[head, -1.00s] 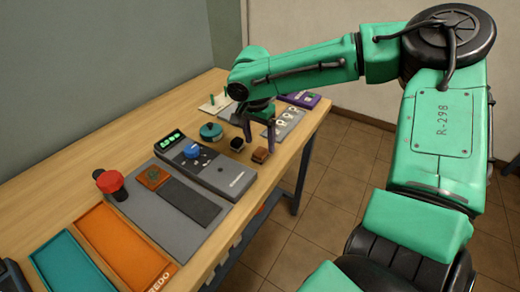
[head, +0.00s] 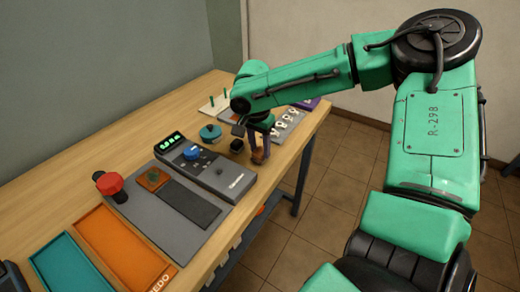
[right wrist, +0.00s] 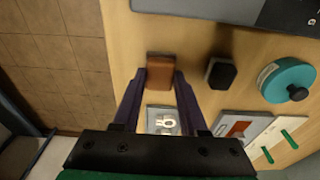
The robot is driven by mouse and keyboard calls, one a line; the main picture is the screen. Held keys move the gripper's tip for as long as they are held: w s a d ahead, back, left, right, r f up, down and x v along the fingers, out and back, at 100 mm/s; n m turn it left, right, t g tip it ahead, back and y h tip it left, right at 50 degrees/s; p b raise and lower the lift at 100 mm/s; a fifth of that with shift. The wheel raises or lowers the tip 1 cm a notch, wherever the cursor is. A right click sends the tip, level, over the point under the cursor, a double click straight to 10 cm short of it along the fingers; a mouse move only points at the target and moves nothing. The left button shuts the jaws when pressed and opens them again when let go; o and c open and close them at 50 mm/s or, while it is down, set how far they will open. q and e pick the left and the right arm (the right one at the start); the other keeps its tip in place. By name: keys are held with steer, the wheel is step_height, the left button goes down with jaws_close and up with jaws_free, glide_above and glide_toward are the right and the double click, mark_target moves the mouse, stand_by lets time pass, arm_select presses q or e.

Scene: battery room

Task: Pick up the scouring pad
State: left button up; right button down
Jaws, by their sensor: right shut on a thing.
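The scouring pad (head: 258,157) looks like a small brown block near the right edge of the wooden bench. My right gripper (head: 260,150) reaches down over it with dark purple fingers. In the right wrist view the pad (right wrist: 160,68) sits between the two fingertips (right wrist: 160,78), which touch its sides. The gripper is shut on it, and the pad appears to be at bench height. Part of the pad is hidden by the fingers in the head view. My left gripper is not in view.
A black block (head: 237,146) and a teal lidded pot (head: 210,132) stand close to the pad. A grey meter (head: 207,168), a red knob (head: 109,183), and orange (head: 122,246) and teal (head: 70,268) trays lie nearer. The bench's left side (head: 110,145) is clear.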

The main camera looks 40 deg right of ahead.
mark_target(260, 151)
step_height(260, 151, up, 19)
steer(key=p, duration=0.1)
steer(key=shift+r, duration=0.15)
